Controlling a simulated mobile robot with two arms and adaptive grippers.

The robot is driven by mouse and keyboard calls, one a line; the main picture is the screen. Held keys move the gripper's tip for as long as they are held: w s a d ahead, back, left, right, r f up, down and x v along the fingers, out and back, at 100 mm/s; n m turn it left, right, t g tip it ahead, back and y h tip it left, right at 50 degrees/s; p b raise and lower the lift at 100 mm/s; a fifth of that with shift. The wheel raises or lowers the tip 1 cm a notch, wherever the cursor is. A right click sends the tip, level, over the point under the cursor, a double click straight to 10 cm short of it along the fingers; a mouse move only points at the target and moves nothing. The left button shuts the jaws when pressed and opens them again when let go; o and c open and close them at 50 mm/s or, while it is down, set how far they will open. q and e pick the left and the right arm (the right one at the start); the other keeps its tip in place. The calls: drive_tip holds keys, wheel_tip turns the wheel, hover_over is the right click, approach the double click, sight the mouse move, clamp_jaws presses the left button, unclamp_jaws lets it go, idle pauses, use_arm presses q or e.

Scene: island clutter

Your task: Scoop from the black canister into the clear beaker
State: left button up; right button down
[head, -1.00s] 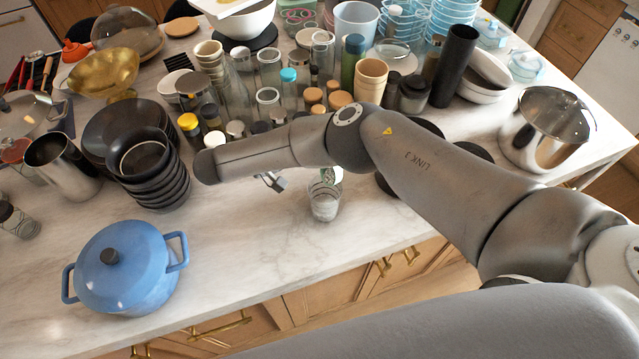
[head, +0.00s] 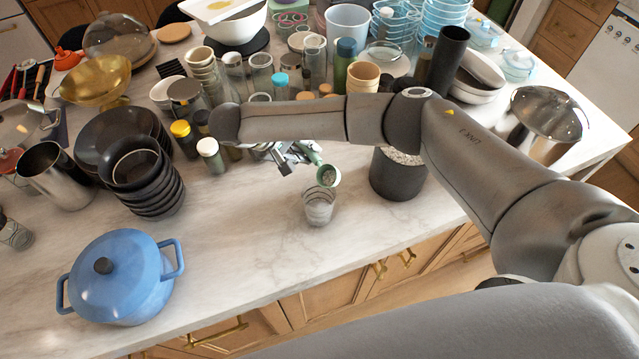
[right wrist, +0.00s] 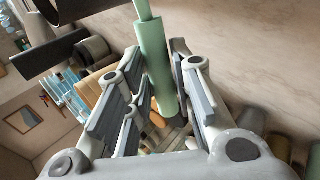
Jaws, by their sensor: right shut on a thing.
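The black canister (head: 397,182) stands upright on the counter, right of the beaker, with pale grainy stuff at its top. The clear beaker (head: 319,208) stands upright near the counter's front edge; its contents are hard to make out. My right gripper (head: 290,156) is shut on the green handle of a scoop (head: 328,176). The scoop's bowl is tilted, just above and behind the beaker's rim as seen from the head; I cannot tell how much it holds. In the right wrist view the green handle (right wrist: 157,65) runs between the fingers (right wrist: 160,95). My left gripper is out of view.
A blue lidded pot (head: 118,277) and a stack of black bowls (head: 150,185) stand to the left. Jars and cups crowd the counter behind my right arm, including a yellow-capped jar (head: 182,135). The marble between pot and beaker is clear.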

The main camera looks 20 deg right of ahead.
drive_tip(key=shift+a, duration=0.25)
drive_tip(key=shift+d+g+y, duration=0.3)
drive_tip(key=shift+y, duration=0.8)
drive_tip(key=shift+w+d+r+y, duration=0.1)
drive_tip(key=shift+d+y, duration=0.1)
drive_tip(key=shift+y, duration=0.7)
drive_tip(key=shift+a, duration=0.2)
drive_tip(key=y, duration=0.2)
drive_tip(key=g+y, duration=0.1)
drive_tip(key=shift+d+g+y, duration=0.15)
drive_tip(key=shift+g+y, duration=0.15)
drive_tip(key=shift+y, duration=0.1)
drive_tip(key=shift+a, duration=0.2)
